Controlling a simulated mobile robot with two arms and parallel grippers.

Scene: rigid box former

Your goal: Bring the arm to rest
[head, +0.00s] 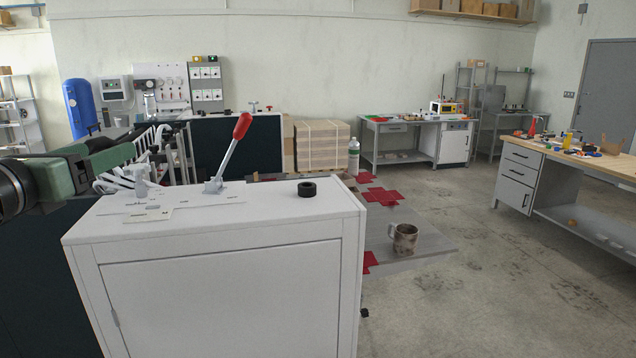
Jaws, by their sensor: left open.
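My left arm comes in from the left edge, with a black joint and green links. Its gripper (140,140) is at the left, above and beyond the left end of the white cabinet (230,290). It is open, and I see nothing held in it; its fingertips are hard to make out against the pale machine parts behind. A lever with a red handle (242,125) stands on the cabinet top, tilted to the right, apart from the gripper. My right gripper is not in view.
A black ring (307,189) lies on the cabinet top. A mug (403,239) stands on a grey surface to the right, near red flat blanks (383,196). A wood-topped bench (590,165) is at the right. The floor between is open.

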